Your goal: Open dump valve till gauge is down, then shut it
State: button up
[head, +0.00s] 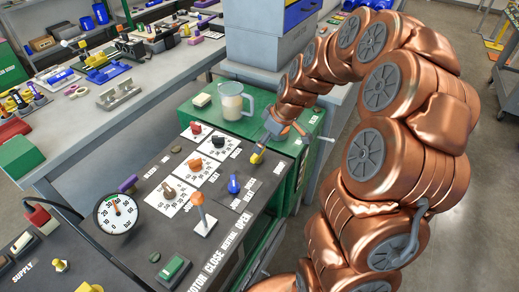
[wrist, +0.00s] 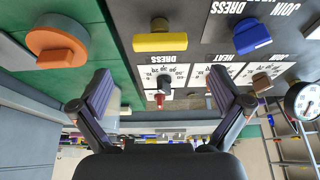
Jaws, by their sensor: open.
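The round white gauge (head: 116,214) stands at the left of the dark control panel. Its orange-red needle points roughly upward; the exact reading is too small to tell. The gauge also shows at the right edge of the wrist view (wrist: 303,101). No readable label marks the dump valve. A yellow knob (wrist: 160,38), a blue knob (wrist: 252,36) and an orange round knob (wrist: 57,45) are in the wrist view. My gripper (wrist: 160,92) is open and empty. In the head view my gripper (head: 272,135) is above the panel's far right edge, near the yellow knob (head: 257,156).
An orange-topped lever (head: 198,208) stands on the panel before the blue knob (head: 233,184). White dial cards with small knobs lie beyond it. A clear jug (head: 232,101) stands on the green cart top (head: 193,117). A cluttered grey bench is behind at left.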

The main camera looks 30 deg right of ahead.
jog(key=shift+p+x, duration=0.75)
jog(key=shift+x, duration=2.4)
jog(key=shift+w, duration=0.1)
jog(key=shift+c, duration=0.2)
jog(key=c, duration=1.1)
